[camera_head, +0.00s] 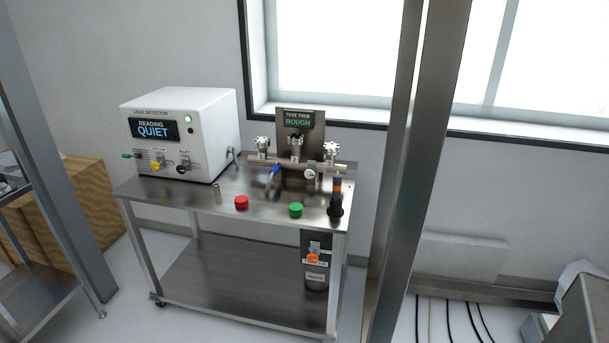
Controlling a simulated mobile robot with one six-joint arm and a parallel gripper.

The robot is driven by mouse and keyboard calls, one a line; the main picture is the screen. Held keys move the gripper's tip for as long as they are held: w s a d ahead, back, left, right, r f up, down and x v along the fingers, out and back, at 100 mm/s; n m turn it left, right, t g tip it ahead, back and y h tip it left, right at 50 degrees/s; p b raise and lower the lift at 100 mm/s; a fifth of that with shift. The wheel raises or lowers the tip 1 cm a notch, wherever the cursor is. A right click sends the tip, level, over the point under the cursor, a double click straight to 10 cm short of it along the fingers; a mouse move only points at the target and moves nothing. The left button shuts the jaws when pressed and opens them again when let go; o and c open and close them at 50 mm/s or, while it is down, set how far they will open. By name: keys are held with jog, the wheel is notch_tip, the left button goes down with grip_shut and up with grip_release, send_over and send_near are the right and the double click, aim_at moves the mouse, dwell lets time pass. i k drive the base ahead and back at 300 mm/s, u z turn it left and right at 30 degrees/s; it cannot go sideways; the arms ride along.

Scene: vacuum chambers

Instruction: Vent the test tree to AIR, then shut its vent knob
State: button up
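The test tree (340,166) is a metal pipe manifold with several silvery fittings along its top, at the back right of a steel cart. The sign (298,118) behind it reads "TEST TREE" and "ROUGH". A blue lever (275,169) hangs at the tree's left part. A small pale round knob (310,174) sits on the front of the pipe, right of the middle. I cannot read a label on it, so I cannot tell whether it is the vent knob or how it is turned. My gripper is not in view.
A white leak detector (215,130) reading "QUIET" stands at the cart's left. Red (241,202) and green (296,210) caps and a dark upright piece (336,200) are near the cart's front edge. A steel post (400,200) rises right of the cart. Cables lie at lower right.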

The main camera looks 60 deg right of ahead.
aim_at(310, 174)
jog(key=z, duration=0.1)
jog(key=i, duration=0.95)
jog(key=u, duration=0.05)
